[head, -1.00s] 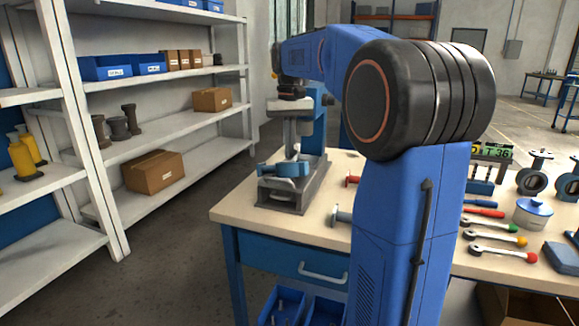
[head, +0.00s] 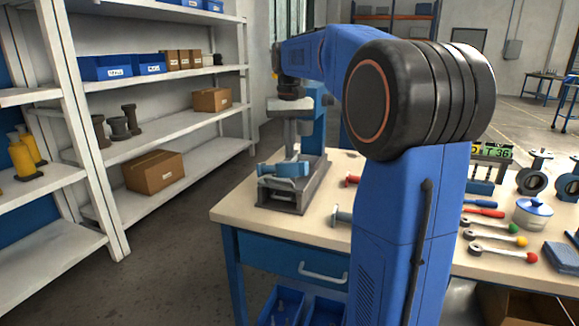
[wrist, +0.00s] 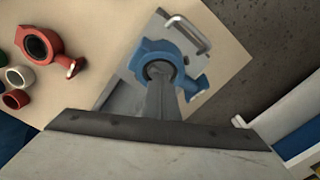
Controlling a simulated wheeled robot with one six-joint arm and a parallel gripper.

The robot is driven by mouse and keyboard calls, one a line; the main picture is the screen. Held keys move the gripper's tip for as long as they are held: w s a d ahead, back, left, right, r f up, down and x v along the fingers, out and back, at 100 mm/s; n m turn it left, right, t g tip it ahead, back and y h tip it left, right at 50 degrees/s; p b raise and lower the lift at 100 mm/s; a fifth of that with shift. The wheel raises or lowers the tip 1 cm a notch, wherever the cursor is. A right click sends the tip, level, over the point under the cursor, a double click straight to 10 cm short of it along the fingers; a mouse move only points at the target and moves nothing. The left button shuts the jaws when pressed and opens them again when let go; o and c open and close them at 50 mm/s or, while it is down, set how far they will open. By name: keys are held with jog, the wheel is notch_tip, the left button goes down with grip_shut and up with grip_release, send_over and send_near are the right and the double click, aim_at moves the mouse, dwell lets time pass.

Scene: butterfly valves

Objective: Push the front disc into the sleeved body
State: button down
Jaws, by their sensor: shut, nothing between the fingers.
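The blue valve body (head: 284,170) sits in a grey fixture (head: 286,200) on the left end of the workbench. In the wrist view the blue body (wrist: 140,50) shows its round bore and a side neck. My gripper (head: 291,155) points straight down and is shut, with its fingertips at the bore of the body. In the wrist view the closed fingers (wrist: 161,82) reach the bore opening and cover part of it. A dark round area shows around the fingertips. I cannot tell the front disc or the sleeve apart there.
A red valve body (wrist: 38,42), a white ring (wrist: 18,76) and a red ring (wrist: 14,98) lie beside the fixture. Ratchet tools (head: 490,228) and a blue-lidded pot (head: 533,210) are on the right of the bench. White shelving (head: 150,130) stands to the left.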

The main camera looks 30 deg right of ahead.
jog(key=shift+f, duration=0.95)
dwell(0.7)
dwell(0.6)
notch_tip(320, 180, up, 8)
dwell(1.0)
dwell(0.5)
jog(key=s+a+f+n+t, duration=0.1)
jog(key=s+a+f, duration=0.4)
jog(key=s+f, duration=0.3)
jog(key=s+a+f+n+t, duration=0.2)
jog(key=s+a+f, duration=0.3)
jog(key=s+f, duration=0.3)
jog(key=s+a+f+n+t, duration=0.1)
jog(key=s+a+f, duration=0.4)
jog(key=s+f, duration=0.4)
jog(key=s, duration=0.5)
jog(key=shift+a+t, duration=0.4)
jog(key=shift+s, duration=0.1)
